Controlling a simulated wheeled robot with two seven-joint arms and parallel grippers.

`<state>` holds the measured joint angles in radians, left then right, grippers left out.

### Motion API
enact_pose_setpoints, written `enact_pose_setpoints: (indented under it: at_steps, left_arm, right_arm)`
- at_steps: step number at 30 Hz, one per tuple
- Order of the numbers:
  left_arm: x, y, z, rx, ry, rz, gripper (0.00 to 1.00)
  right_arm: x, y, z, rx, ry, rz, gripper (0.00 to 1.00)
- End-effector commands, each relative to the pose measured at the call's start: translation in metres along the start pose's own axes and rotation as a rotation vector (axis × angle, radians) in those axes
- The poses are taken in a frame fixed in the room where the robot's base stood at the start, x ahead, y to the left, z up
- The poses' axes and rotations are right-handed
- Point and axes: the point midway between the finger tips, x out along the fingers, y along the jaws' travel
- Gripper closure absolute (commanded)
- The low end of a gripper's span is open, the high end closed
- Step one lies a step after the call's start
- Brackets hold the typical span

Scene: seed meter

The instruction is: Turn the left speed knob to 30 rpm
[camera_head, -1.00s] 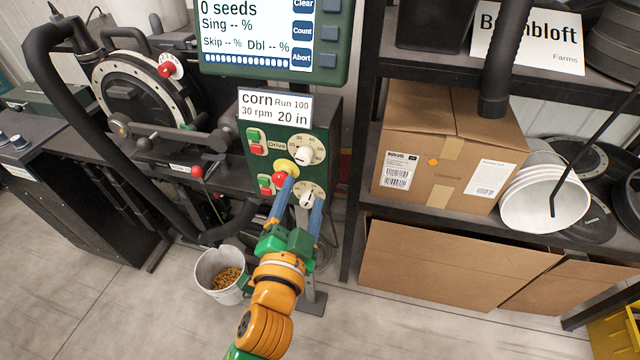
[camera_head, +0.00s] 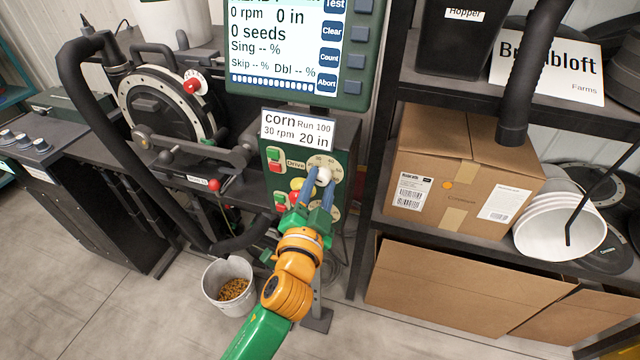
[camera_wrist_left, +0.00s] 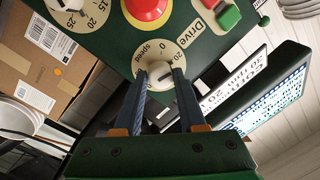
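The green control panel (camera_head: 270,182) carries a white speed knob (camera_head: 323,175) on a pale round dial in the Drive row. The knob also shows in the left wrist view (camera_wrist_left: 160,76), with "0" and "20" readable on its dial. My left gripper (camera_head: 320,177) is at this knob. In the left wrist view its two blue fingers (camera_wrist_left: 160,78) stand on either side of the knob, with the tips spread; contact is hard to tell. The knob's exact setting is unclear. A sign (camera_head: 297,130) above reads corn, 30 rpm, 20 in. My right gripper is not in view.
A red stop button on yellow (camera_wrist_left: 147,8) and a second dial (camera_wrist_left: 70,15) sit close by on the panel. Green and red buttons (camera_head: 274,159) are at left. The display (camera_head: 290,50) stands above; a bucket of seed (camera_head: 229,284) is below.

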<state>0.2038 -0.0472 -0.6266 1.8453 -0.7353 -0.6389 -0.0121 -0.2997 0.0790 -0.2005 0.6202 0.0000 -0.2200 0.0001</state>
Motion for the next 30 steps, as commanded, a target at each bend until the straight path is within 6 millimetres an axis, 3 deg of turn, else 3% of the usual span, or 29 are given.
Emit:
enact_pose_setpoints:
  at_steps: [13, 30]
  left_arm:
    - [0.0, -0.001, 0.0, 0.089, 0.006, -0.007, 1.0]
    - [0.0, 0.0, 0.001, 0.567, 0.044, -0.04, 1.0]
  right_arm:
    - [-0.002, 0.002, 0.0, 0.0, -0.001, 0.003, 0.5]
    - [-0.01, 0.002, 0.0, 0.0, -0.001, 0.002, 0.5]
